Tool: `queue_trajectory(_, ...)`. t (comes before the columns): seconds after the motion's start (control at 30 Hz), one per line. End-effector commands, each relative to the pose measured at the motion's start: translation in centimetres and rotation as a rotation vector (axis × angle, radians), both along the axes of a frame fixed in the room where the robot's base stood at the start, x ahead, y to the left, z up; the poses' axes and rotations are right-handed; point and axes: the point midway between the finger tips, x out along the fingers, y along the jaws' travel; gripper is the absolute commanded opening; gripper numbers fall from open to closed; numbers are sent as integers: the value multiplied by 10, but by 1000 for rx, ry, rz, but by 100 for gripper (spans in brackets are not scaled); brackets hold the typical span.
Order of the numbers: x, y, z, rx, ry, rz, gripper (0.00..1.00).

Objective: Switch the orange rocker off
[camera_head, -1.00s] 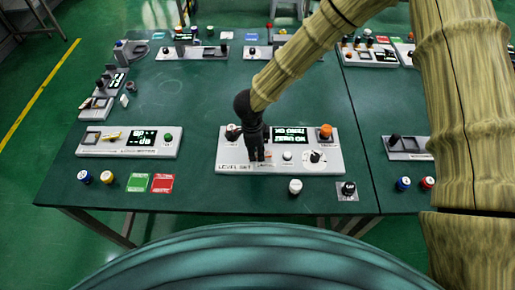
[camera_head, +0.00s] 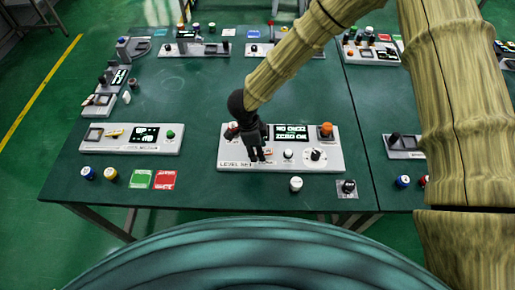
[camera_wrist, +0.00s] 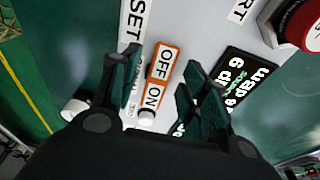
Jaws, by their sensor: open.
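The orange rocker (camera_wrist: 163,73) shows in the wrist view as an orange frame around two white plates marked OFF and ON, the OFF plate farther from my wrist. In the head view a small orange part of the rocker (camera_head: 268,152) shows beside my fingers, on the light grey panel (camera_head: 318,163) marked LEVEL SET. My gripper (camera_wrist: 164,62) is open, with one dark finger on each side of the rocker in the wrist view. Nothing is between the fingers but the view of the rocker. In the head view my gripper (camera_head: 258,156) points down at the panel; contact cannot be told.
A lit display (camera_head: 291,132), an orange knob (camera_head: 326,130), a white button (camera_head: 288,154) and a black dial (camera_head: 315,155) share the panel. A red knob (camera_wrist: 304,24) shows in the wrist view. A white-topped knob (camera_head: 296,184) stands in front.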

Motion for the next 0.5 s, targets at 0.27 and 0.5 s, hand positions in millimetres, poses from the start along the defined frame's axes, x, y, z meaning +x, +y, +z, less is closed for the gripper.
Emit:
queue_trajectory(0.27,1,5,29,2,-2,-2,45)
queue_trajectory(0.5,1,13,73,2,-2,-2,45)
